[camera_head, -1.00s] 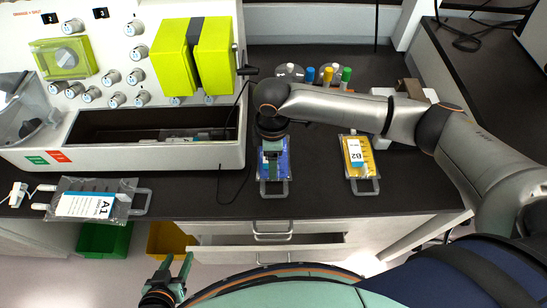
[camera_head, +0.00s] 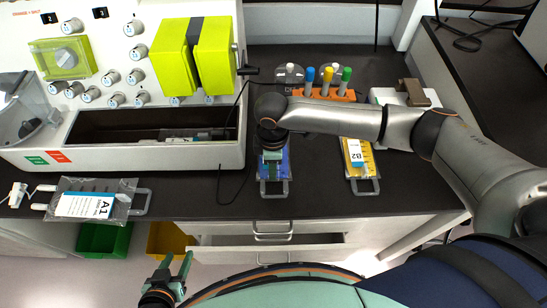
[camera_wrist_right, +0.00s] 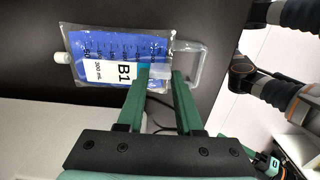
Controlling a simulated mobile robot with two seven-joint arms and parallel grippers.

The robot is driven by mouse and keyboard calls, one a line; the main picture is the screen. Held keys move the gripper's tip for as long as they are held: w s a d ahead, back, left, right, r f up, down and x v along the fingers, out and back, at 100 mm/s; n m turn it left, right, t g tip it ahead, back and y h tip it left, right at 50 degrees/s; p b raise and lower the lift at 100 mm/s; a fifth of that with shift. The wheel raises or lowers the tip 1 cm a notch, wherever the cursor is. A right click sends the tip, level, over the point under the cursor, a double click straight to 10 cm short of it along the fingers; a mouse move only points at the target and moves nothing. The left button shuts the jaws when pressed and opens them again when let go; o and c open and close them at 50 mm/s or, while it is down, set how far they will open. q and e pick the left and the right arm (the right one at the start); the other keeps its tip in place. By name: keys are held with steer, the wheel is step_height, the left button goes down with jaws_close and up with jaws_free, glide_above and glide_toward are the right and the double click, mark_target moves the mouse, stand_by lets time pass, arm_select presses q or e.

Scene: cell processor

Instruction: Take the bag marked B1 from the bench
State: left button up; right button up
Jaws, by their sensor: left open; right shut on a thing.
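The B1 bag (camera_head: 284,166) is blue with a white and blue label and a clear handle, at the front middle of the bench. In the right wrist view the B1 bag (camera_wrist_right: 108,46) shows its label and a white cap at its left end. My right gripper (camera_head: 271,160) is above the handle side of the bag and covers part of it in the head view. Its green fingers (camera_wrist_right: 160,76) are shut on the bag's handle-side edge. My left gripper (camera_head: 174,268) is open and empty, in front of the bench.
The yellow B2 bag (camera_head: 359,165) lies to the right, and the A1 bag (camera_head: 92,200) lies to the left. The white processor (camera_head: 200,155) with its open trough stands at the back left. An orange rack (camera_head: 325,94) with coloured-capped tubes stands behind my right arm. A drawer (camera_head: 270,250) is partly open below.

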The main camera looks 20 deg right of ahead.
jaws_close()
stand_by(0.8)
steer(key=shift+r, duration=0.1)
step_height(320, 180, up, 10)
stand_by(0.4)
steer(key=shift+o, duration=1.1)
jaws_free()
jaws_close()
